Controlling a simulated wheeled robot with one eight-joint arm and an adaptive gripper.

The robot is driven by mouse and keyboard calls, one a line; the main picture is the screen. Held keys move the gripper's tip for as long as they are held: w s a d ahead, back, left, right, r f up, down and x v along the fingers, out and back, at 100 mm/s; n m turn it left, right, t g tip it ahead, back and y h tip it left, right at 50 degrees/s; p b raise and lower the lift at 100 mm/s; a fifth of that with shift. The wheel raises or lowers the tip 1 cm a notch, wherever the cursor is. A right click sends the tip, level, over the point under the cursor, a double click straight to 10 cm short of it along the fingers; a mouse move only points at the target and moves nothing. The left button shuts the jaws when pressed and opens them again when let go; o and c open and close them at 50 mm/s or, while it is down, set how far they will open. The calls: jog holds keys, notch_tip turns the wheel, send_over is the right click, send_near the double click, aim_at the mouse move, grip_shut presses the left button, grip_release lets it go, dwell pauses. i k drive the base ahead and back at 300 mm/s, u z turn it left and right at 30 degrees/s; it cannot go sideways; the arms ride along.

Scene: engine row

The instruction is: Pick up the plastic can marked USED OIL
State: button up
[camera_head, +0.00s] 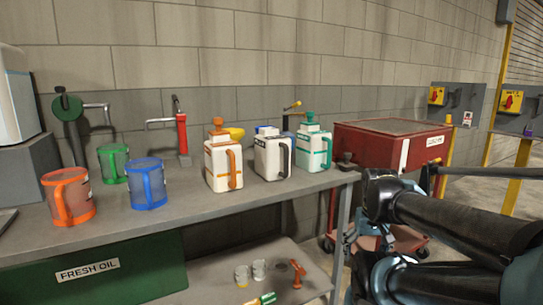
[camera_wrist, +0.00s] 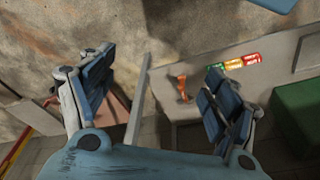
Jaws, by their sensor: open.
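My gripper (camera_head: 372,240) is low at the right of the bench end, apart from the cans. In the wrist view its two blue-padded fingers (camera_wrist: 155,100) are spread wide with nothing between them. No can is clearly visible in that view.
The workbench (camera_head: 105,224) also holds an orange jug (camera_head: 68,196), a green jug (camera_head: 113,163) and a blue jug (camera_head: 147,184). A red hand pump (camera_head: 182,135) stands behind. A red cabinet (camera_head: 385,145) is beyond the bench end. Small items lie on the lower shelf (camera_head: 215,285).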

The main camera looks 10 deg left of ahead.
aim_at(273, 149)
jog(key=u, duration=1.8)
jog(key=k, duration=1.2)
jog(key=z, duration=1.15)
jog(key=i, duration=1)
